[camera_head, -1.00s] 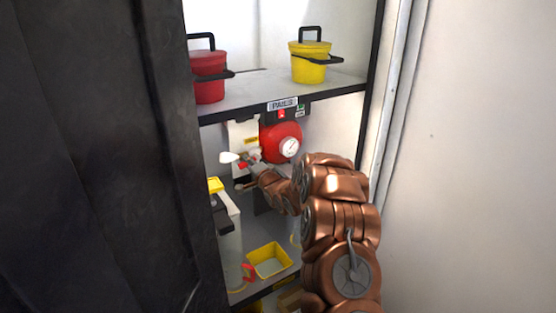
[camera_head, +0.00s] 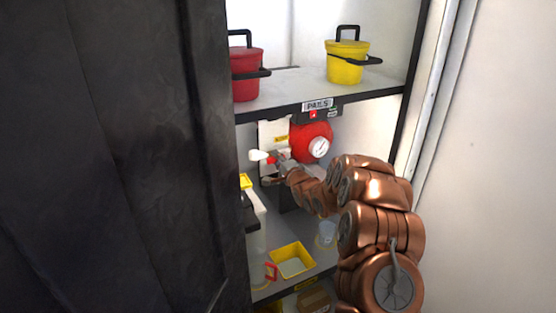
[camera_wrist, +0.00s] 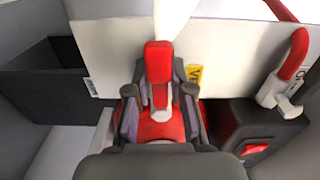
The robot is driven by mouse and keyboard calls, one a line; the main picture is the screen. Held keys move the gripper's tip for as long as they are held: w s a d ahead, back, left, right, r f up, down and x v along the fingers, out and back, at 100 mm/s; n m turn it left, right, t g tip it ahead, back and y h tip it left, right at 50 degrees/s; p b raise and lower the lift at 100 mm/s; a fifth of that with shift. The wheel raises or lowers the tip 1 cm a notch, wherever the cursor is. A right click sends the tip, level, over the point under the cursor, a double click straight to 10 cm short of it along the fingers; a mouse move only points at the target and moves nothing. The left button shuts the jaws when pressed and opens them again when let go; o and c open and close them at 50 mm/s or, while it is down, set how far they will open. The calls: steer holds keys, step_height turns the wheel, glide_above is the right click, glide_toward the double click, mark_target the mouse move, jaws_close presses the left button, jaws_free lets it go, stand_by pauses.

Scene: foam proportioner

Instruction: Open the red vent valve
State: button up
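The red vent valve handle (camera_wrist: 158,62) stands upright in the middle of the wrist view, beside a yellow label (camera_wrist: 195,76) starting "VE". A wider red part (camera_wrist: 155,130) shows below it. My gripper (camera_wrist: 159,98) has one dark finger on each side of the handle's lower end. The fingers look apart, with narrow gaps to the handle; firm contact is not visible. In the head view my gripper (camera_head: 282,160) is small at the valve, left of the red round tank with a gauge (camera_head: 312,142). My wrist partly hides the valve there.
A shelf labelled PAILS (camera_head: 318,104) lies above my arm, with a red pail (camera_head: 247,75) and a yellow pail (camera_head: 347,62). A yellow tray (camera_head: 291,260) sits below. A dark door (camera_head: 120,150) stands left. A red-handled lever (camera_wrist: 290,60) is right in the wrist view.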

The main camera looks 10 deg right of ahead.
steer(key=o, duration=0.5)
steer(key=shift+c, duration=0.2)
steer(key=v, duration=1.2)
steer(key=shift+a, duration=0.1)
steer(key=s+a+r+n+g+h, duration=0.1)
steer(key=s+n+g, duration=0.4)
steer(key=s, duration=1.3)
steer(key=s+a+r+n+g+h, duration=0.1)
steer(key=s+a+n+g, duration=0.2)
steer(key=s, duration=1.5)
steer(key=s+a+r+n+g+h, duration=0.1)
steer(key=s+n+g, duration=0.6)
steer(key=s, duration=1.1)
steer(key=a+g+h, duration=0.1)
steer(key=g, duration=0.3)
